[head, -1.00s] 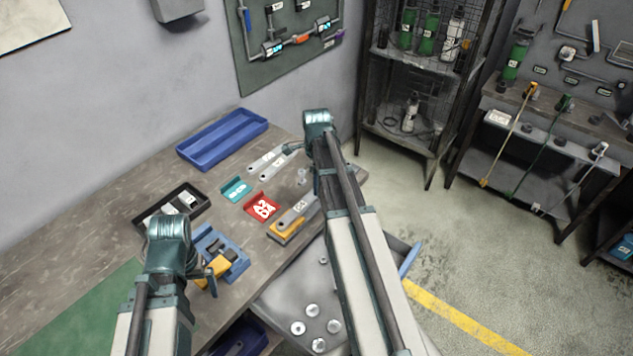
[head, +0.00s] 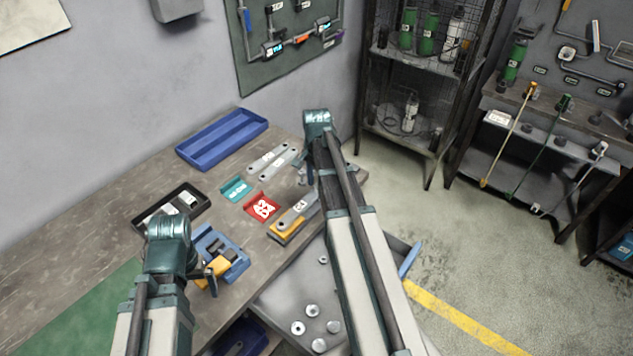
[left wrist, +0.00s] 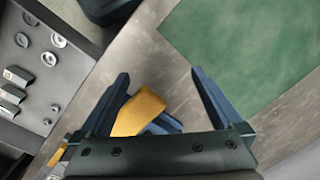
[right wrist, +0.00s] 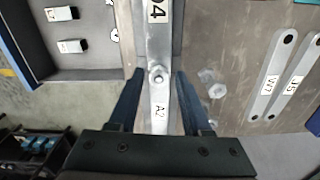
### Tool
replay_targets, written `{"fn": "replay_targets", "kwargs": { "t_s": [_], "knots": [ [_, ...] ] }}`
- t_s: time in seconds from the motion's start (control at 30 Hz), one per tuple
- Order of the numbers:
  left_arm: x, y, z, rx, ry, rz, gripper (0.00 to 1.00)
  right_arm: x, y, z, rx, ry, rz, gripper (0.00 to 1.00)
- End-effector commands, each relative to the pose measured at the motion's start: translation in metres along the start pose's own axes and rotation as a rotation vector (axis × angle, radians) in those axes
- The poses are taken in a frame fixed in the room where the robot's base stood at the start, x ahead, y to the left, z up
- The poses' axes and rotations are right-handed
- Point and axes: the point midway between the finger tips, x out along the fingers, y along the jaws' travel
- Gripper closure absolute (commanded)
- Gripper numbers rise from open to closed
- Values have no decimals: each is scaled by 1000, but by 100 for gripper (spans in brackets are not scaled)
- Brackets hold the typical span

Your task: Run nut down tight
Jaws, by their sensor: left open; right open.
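In the right wrist view, a bright nut (right wrist: 157,75) sits on a joint of galvanized strips. One strip is labelled A2 (right wrist: 160,107); another (right wrist: 157,35) carries a partly cut-off label. My right gripper (right wrist: 157,73) is open, its fingers on either side of the strip; I cannot tell whether they touch it. In the head view the strip (head: 306,204) lies over a yellow block (head: 287,232), and my right gripper (head: 301,177) is mostly hidden by its arm. My left gripper (left wrist: 160,80) is open over a yellow piece (left wrist: 140,112) on the blue fixture (head: 233,247).
Two loose strips labelled V17 (right wrist: 273,75) and J5 (right wrist: 300,78) lie on the bench. Red (head: 262,206) and teal (head: 236,189) trays, a blue bin (head: 222,137) and a black tray (head: 190,192) stand around. An open drawer (head: 275,300) holds several round parts.

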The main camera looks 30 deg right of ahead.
Motion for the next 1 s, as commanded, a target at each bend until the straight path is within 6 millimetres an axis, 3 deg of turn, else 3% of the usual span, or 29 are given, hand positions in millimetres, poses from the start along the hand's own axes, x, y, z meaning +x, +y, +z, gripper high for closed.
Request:
{"fn": "replay_targets", "kwargs": {
  "t_s": [0.7, 1.0],
  "knots": [
    [0, 0, 0, 0, 0, 0, 0, 0, 0, 0, -556, 0, 0, 51],
    [0, 0, 0, 0, 0, 0, 0, 0, 0, 0, -626, 0, 0, 51]
  ]
}}
